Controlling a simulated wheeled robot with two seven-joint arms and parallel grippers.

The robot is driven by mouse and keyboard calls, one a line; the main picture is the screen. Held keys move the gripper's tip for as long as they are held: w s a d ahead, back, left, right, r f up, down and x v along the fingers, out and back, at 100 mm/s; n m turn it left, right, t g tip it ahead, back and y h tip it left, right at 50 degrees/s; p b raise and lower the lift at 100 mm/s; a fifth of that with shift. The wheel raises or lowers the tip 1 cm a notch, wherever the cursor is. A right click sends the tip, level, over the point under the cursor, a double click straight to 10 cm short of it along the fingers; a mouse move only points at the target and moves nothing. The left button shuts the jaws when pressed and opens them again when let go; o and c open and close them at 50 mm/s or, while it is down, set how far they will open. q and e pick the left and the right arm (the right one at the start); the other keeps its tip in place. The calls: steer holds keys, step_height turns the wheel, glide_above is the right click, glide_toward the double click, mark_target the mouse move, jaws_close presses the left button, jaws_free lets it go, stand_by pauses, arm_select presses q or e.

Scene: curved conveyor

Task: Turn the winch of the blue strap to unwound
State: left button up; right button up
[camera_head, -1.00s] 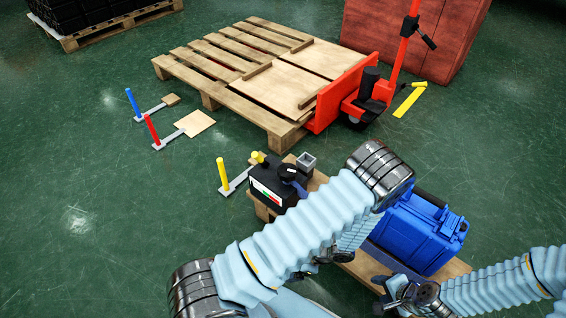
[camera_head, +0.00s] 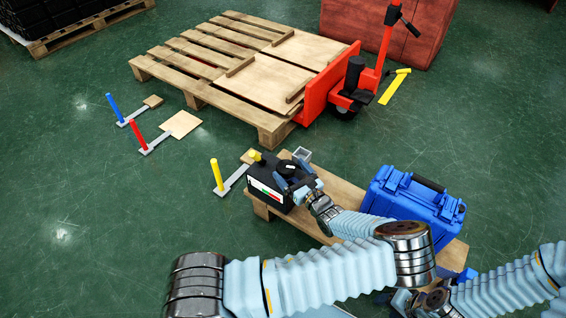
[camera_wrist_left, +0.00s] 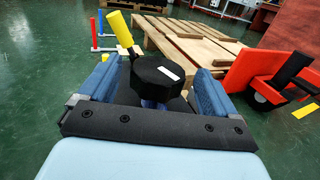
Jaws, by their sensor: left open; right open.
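A black box (camera_head: 262,190) with a white, green and red label stands on a low wooden board (camera_head: 345,195). A black round knob (camera_head: 286,167) sits on top of it; I take it for the winch. In the left wrist view the knob (camera_wrist_left: 158,72) is octagonal with a white mark. A yellow-tipped lever (camera_wrist_left: 120,30) rises behind it. My left gripper (camera_wrist_left: 155,88) is open, its blue fingers on either side of the knob; I cannot tell whether they touch it. I cannot make out a blue strap. My right gripper (camera_head: 402,300) is low at the right, partly hidden.
A blue case (camera_head: 410,210) stands on the board, right of the box. Blue (camera_head: 114,107), red (camera_head: 138,134) and yellow (camera_head: 216,174) posts stand at left. A pallet (camera_head: 170,72) and red pallet jack (camera_head: 323,88) are behind.

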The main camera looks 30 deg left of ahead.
mark_target(281, 166)
arm_select(q)
steer(key=shift+x, duration=2.4)
steer(key=shift+c, duration=0.4)
steer(key=c, duration=0.9)
steer(key=shift+f+n+g+y+b, duration=0.25)
steer(key=shift+n+g+y+b, duration=0.15)
steer(key=shift+n+g+b, duration=0.4)
steer(key=n+g+b, duration=0.2)
steer(key=g, duration=0.1)
steer(key=shift+s+a+f+g+y+b, duration=0.1)
steer(key=shift+s+g+y+b, duration=0.2)
steer(key=shift+y, duration=0.1)
steer(key=n+g+b, duration=0.1)
steer(key=g, duration=0.1)
steer(key=n+g+b, duration=0.2)
steer(key=g, duration=0.1)
steer(key=n+g+b, duration=0.1)
steer(key=n+g, duration=0.1)
steer(key=shift+s+g+h, duration=0.3)
steer(key=shift+s+g, duration=0.05)
steer(key=shift+g, duration=0.05)
steer(key=shift+s+r+n+g+h+b, duration=0.15)
steer(key=shift+n+g+h+b, duration=0.2)
steer(key=shift+n+g+b, duration=0.4)
steer(key=shift+s+r+n+g+h+b, duration=0.1)
steer(key=shift+n+g+h+b, duration=0.3)
steer(key=shift+g, duration=0.65)
